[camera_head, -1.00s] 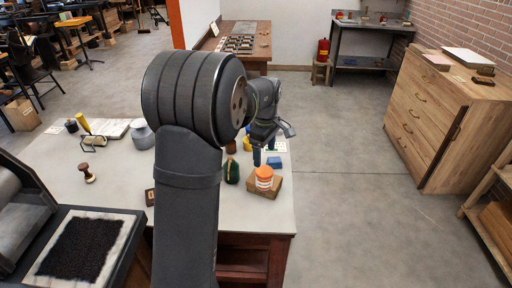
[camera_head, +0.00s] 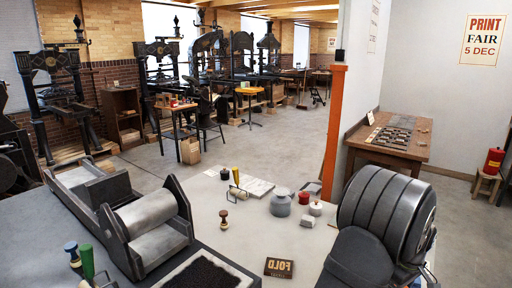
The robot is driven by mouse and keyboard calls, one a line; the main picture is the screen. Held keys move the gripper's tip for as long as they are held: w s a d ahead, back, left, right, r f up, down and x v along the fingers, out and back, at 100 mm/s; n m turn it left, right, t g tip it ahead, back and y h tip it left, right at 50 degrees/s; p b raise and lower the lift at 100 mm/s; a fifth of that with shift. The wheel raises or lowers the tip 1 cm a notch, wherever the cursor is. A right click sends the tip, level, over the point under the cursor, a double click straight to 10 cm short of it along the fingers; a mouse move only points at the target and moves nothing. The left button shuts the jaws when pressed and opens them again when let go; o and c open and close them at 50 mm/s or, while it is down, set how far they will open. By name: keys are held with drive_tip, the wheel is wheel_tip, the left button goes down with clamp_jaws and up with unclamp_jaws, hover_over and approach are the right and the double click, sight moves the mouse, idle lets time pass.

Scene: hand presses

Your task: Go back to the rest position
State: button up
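My arm (camera_head: 385,225) shows at the lower right, with its big dark joint over the right part of the pale work table (camera_head: 235,220). My gripper is not visible; the joint or the picture's lower edge hides it, so its fingers cannot be judged.
A roller press (camera_head: 150,220) stands at left. An orange post (camera_head: 333,135) and a type table (camera_head: 398,143) stand behind; floor is open beyond.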

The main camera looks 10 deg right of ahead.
drive_tip(key=shift+r, duration=0.5)
